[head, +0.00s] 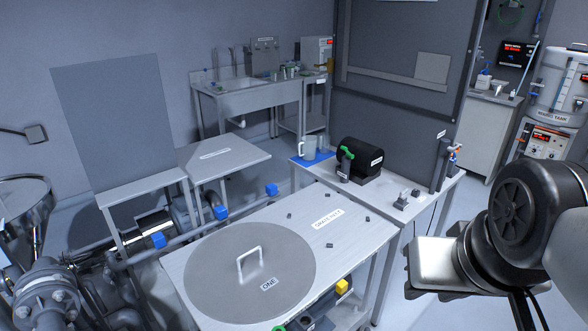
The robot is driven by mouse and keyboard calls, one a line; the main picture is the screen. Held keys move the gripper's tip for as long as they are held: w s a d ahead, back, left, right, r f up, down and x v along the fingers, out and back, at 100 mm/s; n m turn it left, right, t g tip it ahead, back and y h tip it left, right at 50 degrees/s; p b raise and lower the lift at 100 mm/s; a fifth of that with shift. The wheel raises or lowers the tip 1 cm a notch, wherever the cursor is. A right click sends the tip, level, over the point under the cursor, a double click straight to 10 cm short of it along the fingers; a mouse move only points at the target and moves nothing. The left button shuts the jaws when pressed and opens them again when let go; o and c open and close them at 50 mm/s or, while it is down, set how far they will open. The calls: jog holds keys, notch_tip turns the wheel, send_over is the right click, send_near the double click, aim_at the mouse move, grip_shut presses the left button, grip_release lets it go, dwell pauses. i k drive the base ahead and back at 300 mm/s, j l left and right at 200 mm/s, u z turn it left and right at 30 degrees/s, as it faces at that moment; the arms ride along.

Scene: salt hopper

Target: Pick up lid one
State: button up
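Lid one (210,279) is a large round grey disc labelled ONE, lying flat on the metal table (374,236) at front centre. Its upright, light-coloured loop handle (250,262) stands near its middle. My gripper (412,275) is at the right, level with the table's right side in the picture and well apart from the lid. Its fingers are mostly hidden or seen edge-on, so their opening does not show. Nothing is visible in it.
Several small dark blocks (330,245) sit on the table. Behind it, a bench holds a black cylinder (360,155) and a mug (313,147) on a blue mat. A hopper funnel (25,205) and pipes with blue fittings (221,212) crowd the left. Floor is open right of the table.

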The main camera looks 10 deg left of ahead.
aim_at(252, 273)
jog(key=i+l+u, duration=0.1)
jog(key=u, duration=0.4)
jog(key=i+l+u, duration=0.2)
jog(key=u, duration=0.25)
jog(key=i+l+u, duration=0.2)
jog(key=u, duration=0.3)
jog(key=i+l+u, duration=0.15)
jog(key=u, duration=0.15)
jog(key=i+l+u, duration=0.1)
jog(key=l+u, duration=0.15)
